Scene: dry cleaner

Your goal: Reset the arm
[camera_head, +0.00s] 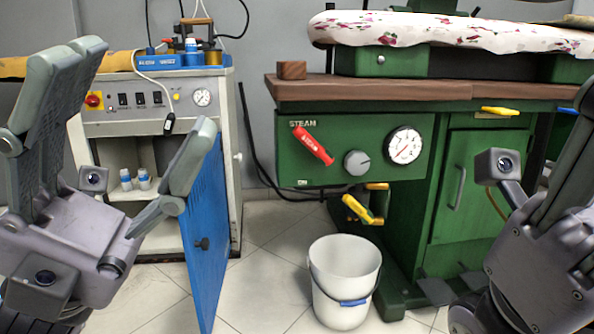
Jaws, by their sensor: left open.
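My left gripper (148,88) is raised at the left side of the head view. Its grey fingers are spread wide with nothing between them, in front of the white steam cabinet (85,150). My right gripper (560,170) shows at the right edge, in front of the green pressing machine (400,175). It is partly cut off by the frame, so its fingertips and whether it is open are hidden. No held object shows in either gripper.
The cabinet's blue door (207,240) stands open towards me, close to the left gripper. A white bucket (343,280) stands on the tiled floor. A red steam lever (313,146) and a yellow handle (358,209) stick out from the machine. Free floor (265,275) lies between.

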